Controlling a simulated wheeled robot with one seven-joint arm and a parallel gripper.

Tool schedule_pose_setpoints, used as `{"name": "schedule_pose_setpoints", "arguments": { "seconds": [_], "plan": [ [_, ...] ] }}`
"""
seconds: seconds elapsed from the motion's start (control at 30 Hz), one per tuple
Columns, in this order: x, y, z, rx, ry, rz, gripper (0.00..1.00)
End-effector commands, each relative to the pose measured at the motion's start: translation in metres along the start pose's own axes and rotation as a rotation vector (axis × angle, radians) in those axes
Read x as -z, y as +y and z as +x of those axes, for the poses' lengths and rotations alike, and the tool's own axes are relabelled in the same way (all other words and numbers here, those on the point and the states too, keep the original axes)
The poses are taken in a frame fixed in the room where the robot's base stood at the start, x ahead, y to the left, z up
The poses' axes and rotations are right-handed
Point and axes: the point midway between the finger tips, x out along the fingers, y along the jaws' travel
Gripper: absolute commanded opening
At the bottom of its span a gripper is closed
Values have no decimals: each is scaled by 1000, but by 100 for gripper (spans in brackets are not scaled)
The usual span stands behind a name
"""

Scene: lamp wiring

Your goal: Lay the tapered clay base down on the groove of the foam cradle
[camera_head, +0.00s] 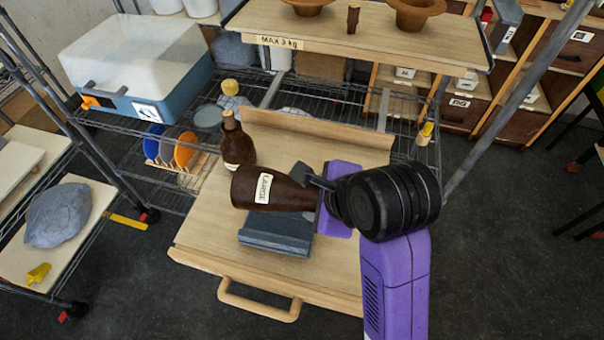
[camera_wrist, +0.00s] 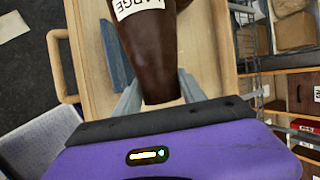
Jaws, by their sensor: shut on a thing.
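The tapered clay base (camera_head: 262,188) is dark brown with a white LARGE label. It lies on its side in my gripper (camera_head: 314,188), its wide end to the left and its narrow end in the jaws. In the wrist view the base (camera_wrist: 150,55) runs away from between the two grey fingers (camera_wrist: 158,92). The blue-grey foam cradle (camera_head: 275,238) sits on the wooden board under and in front of the base. The base hides the cradle's top and groove, and I cannot tell whether they touch. A strip of the cradle (camera_wrist: 113,55) shows beside the base in the wrist view.
A second brown bottle-shaped piece (camera_head: 236,148) stands upright behind the held base's wide end. The wooden board (camera_head: 205,240) has a raised back edge and a front handle (camera_head: 258,305). A shelf (camera_head: 360,45) marked MAX 3 kg hangs above the back. Bare board lies left of the cradle.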

Motion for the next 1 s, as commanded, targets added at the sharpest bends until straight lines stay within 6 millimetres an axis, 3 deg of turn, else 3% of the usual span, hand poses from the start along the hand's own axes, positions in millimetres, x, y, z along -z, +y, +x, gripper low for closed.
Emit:
{"name": "schedule_pose_setpoints", "arguments": {
  "seconds": [0.6, 1.0],
  "plan": [
    [-1, -2, -5, 17, -10, 13, 0],
    [5, 7, 10, 15, -9, 13, 0]
  ]
}}
